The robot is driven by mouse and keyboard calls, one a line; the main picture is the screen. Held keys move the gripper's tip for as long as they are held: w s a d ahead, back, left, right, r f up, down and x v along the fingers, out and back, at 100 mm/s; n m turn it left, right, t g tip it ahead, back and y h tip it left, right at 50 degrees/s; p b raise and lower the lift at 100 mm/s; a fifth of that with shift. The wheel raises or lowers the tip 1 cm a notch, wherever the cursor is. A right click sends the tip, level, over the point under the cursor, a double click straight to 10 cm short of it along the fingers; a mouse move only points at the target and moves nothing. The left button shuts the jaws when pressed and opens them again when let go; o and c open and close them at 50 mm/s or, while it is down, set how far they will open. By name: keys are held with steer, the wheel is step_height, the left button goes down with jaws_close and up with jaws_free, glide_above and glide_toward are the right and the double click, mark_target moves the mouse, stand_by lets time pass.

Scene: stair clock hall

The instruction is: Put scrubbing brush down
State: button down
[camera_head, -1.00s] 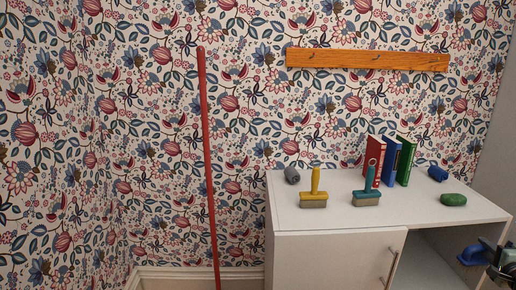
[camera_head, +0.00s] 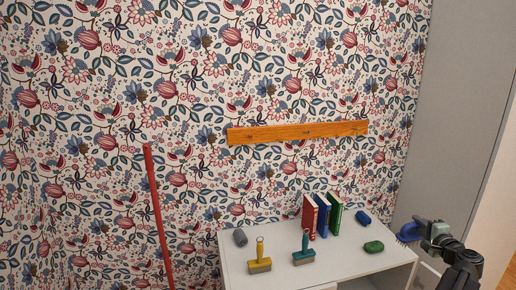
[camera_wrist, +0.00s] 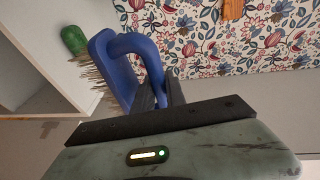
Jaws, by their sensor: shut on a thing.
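A blue scrubbing brush (camera_head: 411,231) with pale bristles is held by my gripper (camera_head: 434,235) at the right of the head view, just off the right end of the white cabinet. In the wrist view the brush (camera_wrist: 118,68) shows its arched blue handle, with my gripper (camera_wrist: 165,95) shut on it. Its bristles face left, toward the cabinet, and it hangs in the air, touching nothing else that I can see. The jaw tips are partly hidden behind the handle.
The white cabinet top (camera_head: 300,272) holds a yellow-handled brush (camera_head: 260,262), a teal-handled brush (camera_head: 303,252), three books (camera_head: 321,215), a grey roll (camera_head: 240,237), a blue item (camera_head: 363,217) and a green item (camera_head: 373,247). A red pole (camera_head: 157,215) leans at left. A wooden rail (camera_head: 298,132) is on the wall.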

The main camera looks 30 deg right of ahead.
step_height(320, 180, up, 4)
steer(key=shift+w+r+p, duration=0.1)
steer(key=shift+p, duration=0.8)
steer(key=shift+f, duration=0.3)
steer(key=shift+a, duration=0.1)
steer(key=w+a+f+n+t+y+b, duration=0.1)
steer(key=w+a+f+y+b, duration=0.1)
steer(key=w+a+f+b, duration=0.4)
steer(key=w+a+f+n+y+b, duration=0.1)
steer(key=w+a+n+y+b, duration=0.1)
steer(key=w+a, duration=0.35)
steer(key=w+a+f+n+t+y+b, duration=0.1)
steer(key=w+a+f+b, duration=0.3)
steer(key=w, duration=0.4)
steer(key=f+b, duration=0.6)
steer(key=shift+d+f, duration=0.2)
steer(key=shift+f, duration=0.1)
steer(key=shift+f+b, duration=0.6)
steer(key=shift+b, duration=0.15)
steer(key=c, duration=1.3)
jaws_free()
